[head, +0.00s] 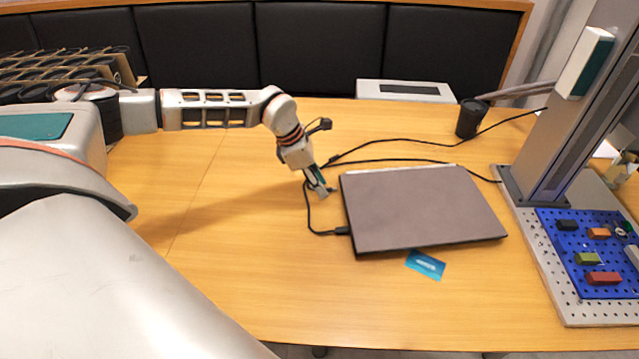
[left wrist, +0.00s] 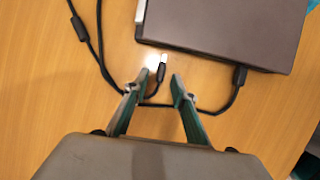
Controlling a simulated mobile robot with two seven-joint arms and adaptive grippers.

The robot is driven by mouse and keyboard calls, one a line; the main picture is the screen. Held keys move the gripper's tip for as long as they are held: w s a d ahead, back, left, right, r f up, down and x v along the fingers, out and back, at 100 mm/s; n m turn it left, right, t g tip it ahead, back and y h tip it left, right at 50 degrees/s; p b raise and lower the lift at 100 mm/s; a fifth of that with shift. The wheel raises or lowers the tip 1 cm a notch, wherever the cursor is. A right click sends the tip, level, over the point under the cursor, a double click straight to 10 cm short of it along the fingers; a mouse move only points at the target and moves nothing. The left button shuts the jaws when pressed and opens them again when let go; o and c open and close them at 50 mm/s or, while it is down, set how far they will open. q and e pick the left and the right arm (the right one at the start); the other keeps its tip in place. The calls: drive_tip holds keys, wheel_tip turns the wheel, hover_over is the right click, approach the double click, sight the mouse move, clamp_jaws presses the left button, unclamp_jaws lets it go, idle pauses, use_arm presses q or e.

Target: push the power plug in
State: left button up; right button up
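A dark closed laptop-like device (head: 420,208) lies on the wooden table, and its edge shows in the left wrist view (left wrist: 240,30). A plug with a bright metal tip (left wrist: 163,62) lies just off the device's left edge, apart from it. Its black cable runs back between my fingers. Another black plug (left wrist: 239,75) sits against the device's side at the near left corner, also seen in the head view (head: 342,230). My left gripper (head: 322,190) points down beside the device. Its fingertips (left wrist: 161,78) are apart, on either side of the metal-tipped plug; contact is unclear. My right gripper is out of view.
Black cables (head: 400,161) run behind the device to the right. A blue card (head: 426,265) lies at its front edge. A black cup (head: 471,119) and a white box (head: 372,91) stand behind. A perforated plate (head: 568,300) with a blue pegboard (head: 570,245) and column stands right. The table's left is clear.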

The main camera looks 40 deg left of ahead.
use_arm(q)
clamp_jaws()
drive_tip(key=shift+w+d+p, duration=0.3)
drive_tip(key=shift+w+d, duration=0.55)
drive_tip(key=shift+d, duration=0.15)
unclamp_jaws()
drive_tip(key=v, duration=1.2)
drive_tip(key=shift+s, duration=0.1)
